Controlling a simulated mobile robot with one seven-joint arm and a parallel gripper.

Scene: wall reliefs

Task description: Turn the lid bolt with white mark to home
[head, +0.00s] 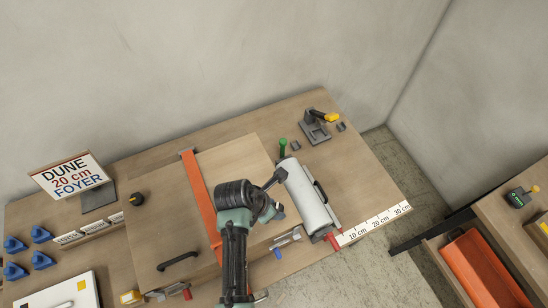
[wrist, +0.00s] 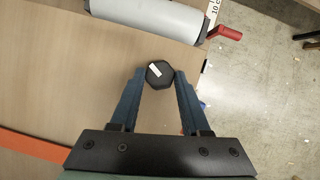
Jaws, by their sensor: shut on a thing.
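The lid bolt (wrist: 160,76) is a dark hexagonal head in the wrist view. Its white mark (wrist: 154,70) is a short bar on the left part of the top, pointing to the upper left. My gripper (wrist: 159,80) has its two blue fingers closed on the bolt's sides, one on the left and one on the right. The lid (wrist: 95,85) is a light wooden panel under the fingers. In the head view the lid (head: 228,155) lies on the bench, and my arm hides the bolt. A home mark cannot be made out.
A grey roller (head: 306,195) with a red handle (head: 332,239) lies right of my arm. An orange strip (head: 200,200) crosses the lid on the left. A blue-handled latch (head: 277,253) sits at the front edge. The floor (wrist: 255,110) lies beyond that edge.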

